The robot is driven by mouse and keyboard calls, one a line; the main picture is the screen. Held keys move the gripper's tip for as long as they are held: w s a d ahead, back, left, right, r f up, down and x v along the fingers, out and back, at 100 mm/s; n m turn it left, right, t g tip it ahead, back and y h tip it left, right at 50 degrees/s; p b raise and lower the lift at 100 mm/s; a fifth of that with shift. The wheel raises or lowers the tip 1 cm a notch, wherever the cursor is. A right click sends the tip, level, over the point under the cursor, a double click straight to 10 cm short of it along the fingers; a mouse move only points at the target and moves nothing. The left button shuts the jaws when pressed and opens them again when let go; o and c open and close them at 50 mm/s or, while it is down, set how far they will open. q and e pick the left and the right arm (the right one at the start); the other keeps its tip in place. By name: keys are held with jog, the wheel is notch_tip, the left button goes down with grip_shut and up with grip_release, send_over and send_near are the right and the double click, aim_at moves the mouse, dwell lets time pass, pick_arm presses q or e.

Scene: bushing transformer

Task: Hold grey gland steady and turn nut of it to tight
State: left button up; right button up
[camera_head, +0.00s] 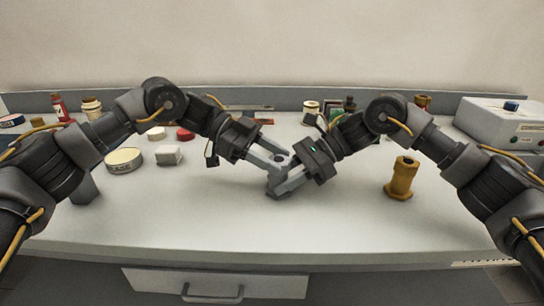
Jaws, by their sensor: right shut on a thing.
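My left gripper (277,160) comes in from the left over the middle of the table. Its two fingers look apart, with a small dark grey piece, likely part of the grey gland (279,158), between or just behind their tips. My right gripper (274,184) comes in from the right, just below and in front of the left one, and is shut on the gland, mostly hidden by the fingers. The nut cannot be told apart from the gland's body at this size. The two grippers nearly touch and are held above the table.
A brown bushing (402,178) stands upright on the right. A round tin (124,161), a white block (169,155) and a red cap (185,134) lie at left. Bottles and a grey-white box (500,122) stand at the back. The front of the table (230,228) is clear.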

pick_arm(q)
jog(key=shift+c, duration=1.1)
pick_arm(e)
jog(key=shift+f, duration=0.2)
pick_arm(q)
jog(key=m+g, duration=0.1)
jog(key=m+g+y, duration=0.1)
jog(key=g, duration=0.1)
jog(key=shift+w+d+f+m+y, duration=0.1)
jog(key=shift+d+f+m+y, duration=0.05)
jog(key=shift+d+m+y, duration=0.2)
jog(key=shift+a+m+g+y, duration=0.1)
jog(key=shift+m+g+y, duration=0.45)
jog(key=shift+m+g, duration=0.3)
jog(key=o, duration=1)
jog(key=shift+w+r, duration=0.1)
jog(key=shift+r, duration=0.1)
jog(key=shift+f+t+h, duration=0.1)
jog(key=shift+t+h, duration=0.15)
jog(key=shift+h, duration=0.05)
